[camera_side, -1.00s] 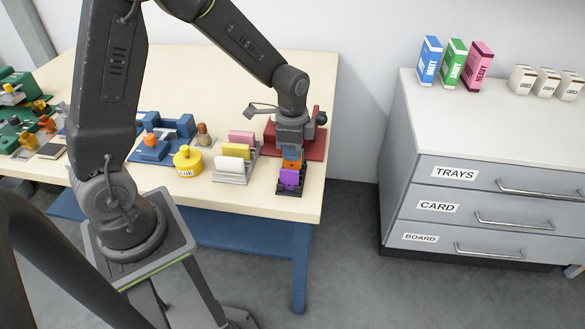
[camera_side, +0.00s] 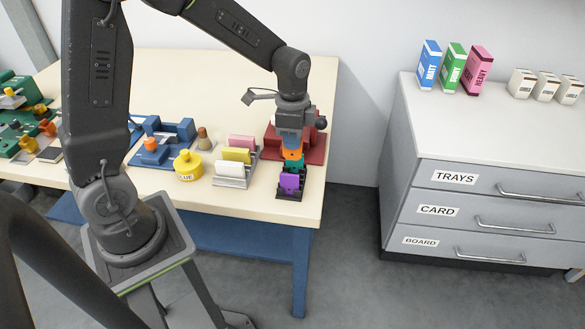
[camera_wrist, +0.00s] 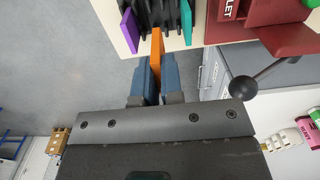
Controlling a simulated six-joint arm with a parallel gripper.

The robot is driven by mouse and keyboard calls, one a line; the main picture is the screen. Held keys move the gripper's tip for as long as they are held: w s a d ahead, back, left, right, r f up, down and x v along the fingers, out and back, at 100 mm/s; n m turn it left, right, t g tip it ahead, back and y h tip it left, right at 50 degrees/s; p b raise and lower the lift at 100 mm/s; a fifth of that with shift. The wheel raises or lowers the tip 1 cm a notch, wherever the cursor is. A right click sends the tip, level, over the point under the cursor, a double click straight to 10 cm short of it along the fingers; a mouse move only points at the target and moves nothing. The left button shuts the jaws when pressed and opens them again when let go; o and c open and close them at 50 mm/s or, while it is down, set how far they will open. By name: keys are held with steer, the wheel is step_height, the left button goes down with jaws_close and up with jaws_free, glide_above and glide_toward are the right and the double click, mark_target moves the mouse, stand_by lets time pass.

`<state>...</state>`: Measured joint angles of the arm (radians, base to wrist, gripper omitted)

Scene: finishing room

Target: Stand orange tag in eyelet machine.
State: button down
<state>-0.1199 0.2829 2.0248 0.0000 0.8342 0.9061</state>
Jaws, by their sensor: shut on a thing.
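My gripper (camera_side: 291,141) points down over the black slotted rack (camera_side: 298,195) near the table's front right corner. It is shut on the orange tag (camera_side: 292,155), which also shows between the blue fingers in the wrist view (camera_wrist: 156,46). The orange tag appears raised above the rack; its exact clearance is hard to judge. A purple tag (camera_side: 289,182) and a teal-green tag (camera_wrist: 187,22) stand in the rack. The red eyelet machine (camera_side: 315,146) is behind the rack, partly hidden by my gripper; its cut-off label and a dark ball-ended lever (camera_wrist: 243,87) show in the wrist view.
Left of the rack is a grey holder (camera_side: 231,182) with pink, yellow and white pieces. A yellow glue pot (camera_side: 187,165) and a blue machine (camera_side: 165,137) stand further left. A drawer cabinet (camera_side: 480,150) is right, across a floor gap.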

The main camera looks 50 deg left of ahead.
steer(key=w+a, duration=0.7)
steer(key=a, duration=0.2)
steer(key=shift+s+a+f, duration=0.1)
steer(key=shift+s+f, duration=0.05)
steer(key=shift+f, duration=2.85)
steer(key=shift+f, duration=0.6)
steer(key=c, duration=1.5)
jaws_free()
steer(key=shift+c, duration=0.2)
steer(key=shift+r, duration=0.1)
step_height(320, 180, up, 11)
